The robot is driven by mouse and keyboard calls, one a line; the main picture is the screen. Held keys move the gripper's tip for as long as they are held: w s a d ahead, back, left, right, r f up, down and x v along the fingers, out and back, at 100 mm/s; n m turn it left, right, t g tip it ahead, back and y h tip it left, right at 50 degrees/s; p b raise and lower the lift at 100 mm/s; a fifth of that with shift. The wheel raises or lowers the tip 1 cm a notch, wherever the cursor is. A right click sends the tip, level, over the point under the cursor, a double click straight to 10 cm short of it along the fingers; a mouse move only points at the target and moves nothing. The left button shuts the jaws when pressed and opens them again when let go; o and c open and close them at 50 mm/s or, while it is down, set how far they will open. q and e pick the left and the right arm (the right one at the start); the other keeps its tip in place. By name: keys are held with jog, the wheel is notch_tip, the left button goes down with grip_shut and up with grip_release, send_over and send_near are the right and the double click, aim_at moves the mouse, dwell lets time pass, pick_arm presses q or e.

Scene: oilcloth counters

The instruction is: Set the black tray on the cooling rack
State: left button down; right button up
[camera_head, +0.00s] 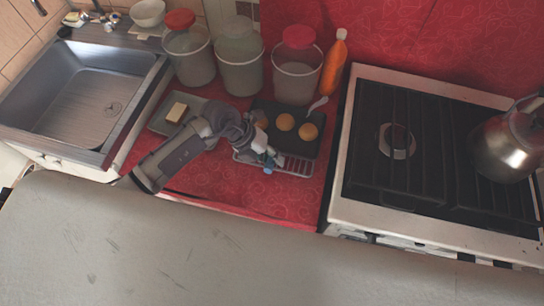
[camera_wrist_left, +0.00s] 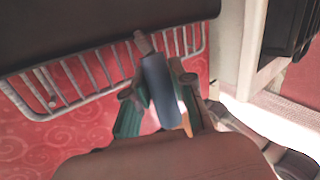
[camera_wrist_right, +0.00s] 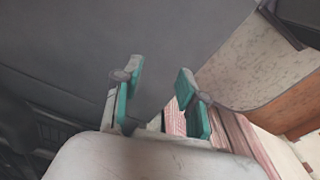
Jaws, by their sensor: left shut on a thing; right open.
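The black tray (camera_head: 294,146) lies on the red counter with round orange-brown buns (camera_head: 308,131) on it. The wire cooling rack (camera_head: 296,168) sticks out from the tray's near side; I cannot tell whether the tray rests on it. In the left wrist view the tray (camera_wrist_left: 70,22) is a dark band above the rack bars (camera_wrist_left: 78,76). My left gripper (camera_head: 267,160) is over the rack, shut on a blue-grey rod-shaped thing (camera_wrist_left: 160,88). My right gripper (camera_wrist_right: 157,85) is open and empty in its wrist view, and outside the head view.
A grey dish (camera_head: 160,124) with a butter-like block is left of the tray. Red-lidded canisters (camera_head: 297,75), an orange bottle (camera_head: 333,66) and a pale spoon (camera_head: 318,103) are behind. The stove (camera_head: 345,150) with a kettle (camera_head: 507,140) is right, the sink (camera_head: 85,95) left.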

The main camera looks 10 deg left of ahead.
pick_arm(q)
jog(key=c, duration=1)
grip_release()
jog(key=shift+s+f, duration=0.1)
jog(key=shift+f, duration=0.05)
pick_arm(e)
notch_tip(320, 180, down, 2)
jog(key=b, duration=0.2)
jog(key=shift+f+b, duration=0.2)
jog(key=shift+b, duration=0.1)
pick_arm(q)
jog(key=v, duration=1.2)
